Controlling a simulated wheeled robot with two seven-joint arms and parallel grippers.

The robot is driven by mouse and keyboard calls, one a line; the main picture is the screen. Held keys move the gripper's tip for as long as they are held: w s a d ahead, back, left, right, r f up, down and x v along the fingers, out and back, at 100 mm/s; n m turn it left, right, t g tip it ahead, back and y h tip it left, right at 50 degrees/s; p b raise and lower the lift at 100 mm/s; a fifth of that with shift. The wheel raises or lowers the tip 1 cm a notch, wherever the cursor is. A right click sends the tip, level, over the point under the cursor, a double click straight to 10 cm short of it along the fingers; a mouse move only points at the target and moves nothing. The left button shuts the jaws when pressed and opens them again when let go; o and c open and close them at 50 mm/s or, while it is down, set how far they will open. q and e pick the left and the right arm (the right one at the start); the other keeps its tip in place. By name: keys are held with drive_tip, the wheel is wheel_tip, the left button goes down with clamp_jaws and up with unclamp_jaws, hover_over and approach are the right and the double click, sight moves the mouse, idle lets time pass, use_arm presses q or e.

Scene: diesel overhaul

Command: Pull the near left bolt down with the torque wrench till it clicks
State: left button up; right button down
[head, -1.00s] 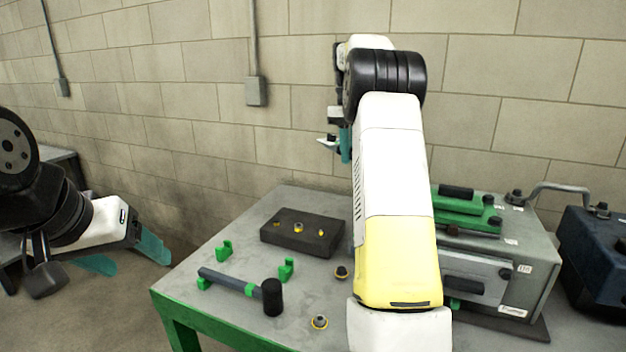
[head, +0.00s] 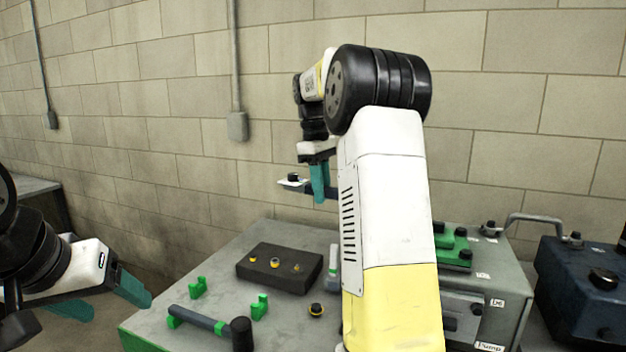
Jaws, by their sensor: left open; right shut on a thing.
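My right gripper (head: 319,184) is in the air above the back of the green-edged table, with its teal fingers pointing down. It is shut on a dark bar, which looks like the torque wrench (head: 330,192). The bar lies roughly level, with a small black and white end at its left; its right end is hidden behind my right arm. The grey pump housing (head: 508,275) stands at right, with a green part (head: 455,250) and dark bolts on top. Its left side, where the near left bolt could be, is hidden by my arm. My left gripper (head: 105,300) is open and empty at lower left.
A ringed fastener (head: 317,310) lies beside my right arm. A dark blue case (head: 578,290) is at far right.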

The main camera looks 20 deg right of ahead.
wheel_tip(320, 180, down, 6)
drive_tip(key=s+a+n, duration=0.1)
drive_tip(key=shift+s+a+n, duration=0.25)
drive_tip(key=shift+a+n, duration=0.05)
drive_tip(key=shift+a, duration=0.05)
idle(0.3)
drive_tip(key=shift+d, duration=0.1)
drive_tip(key=shift+w+d+r, duration=0.1)
drive_tip(key=shift+w+d, duration=0.1)
drive_tip(key=shift+w, duration=0.1)
drive_tip(key=shift+w+d, duration=0.1)
drive_tip(key=shift+w+d, duration=0.2)
drive_tip(key=shift+w, duration=0.05)
idle(0.5)
drive_tip(key=shift+w+d, duration=0.1)
drive_tip(key=shift+d, duration=0.05)
